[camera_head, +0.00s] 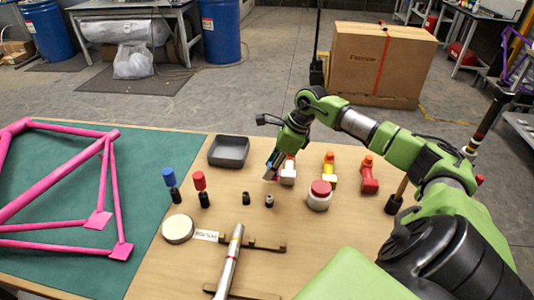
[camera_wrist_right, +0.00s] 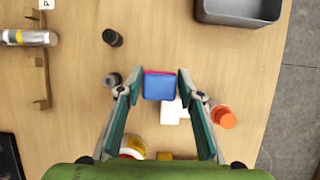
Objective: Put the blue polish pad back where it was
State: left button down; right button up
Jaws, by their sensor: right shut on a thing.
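The blue polish pad (camera_wrist_right: 159,87) shows in the right wrist view as a small blue block with a pink or red edge on its far side. My right gripper (camera_wrist_right: 160,74) is shut on it, one finger at each side. In the head view the right gripper (camera_head: 271,172) is low over the table, just left of a white bottle (camera_head: 288,174). There the pad is mostly hidden by the gripper. I cannot tell whether the pad touches the table. My left gripper is not in view.
A dark grey tray (camera_head: 228,151) lies left of the gripper. Small black parts (camera_head: 246,198) and a red-lidded jar (camera_head: 319,195) stand nearer. A pink frame (camera_head: 62,182) lies on the green mat (camera_head: 150,158).

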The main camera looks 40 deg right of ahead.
jog(key=shift+w+a+f, duration=0.2)
jog(key=shift+w+f, duration=0.1)
jog(key=shift+f, duration=0.15)
jog(key=f, duration=0.1)
jog(key=f+b, duration=0.1)
jog(key=f, duration=0.1)
jog(key=shift+w+a+f+b, duration=0.15)
jog(key=shift+a+f+b, duration=0.1)
jog(key=shift+b, duration=0.15)
jog(key=shift+f, duration=0.15)
jog(key=shift+c, duration=0.4)
jog(key=o, duration=1.1)
jog(key=shift+c, duration=0.2)
jog(key=shift+d, duration=0.1)
jog(key=b+v, duration=0.2)
jog(key=v, duration=1)
jog(key=shift+b, duration=0.4)
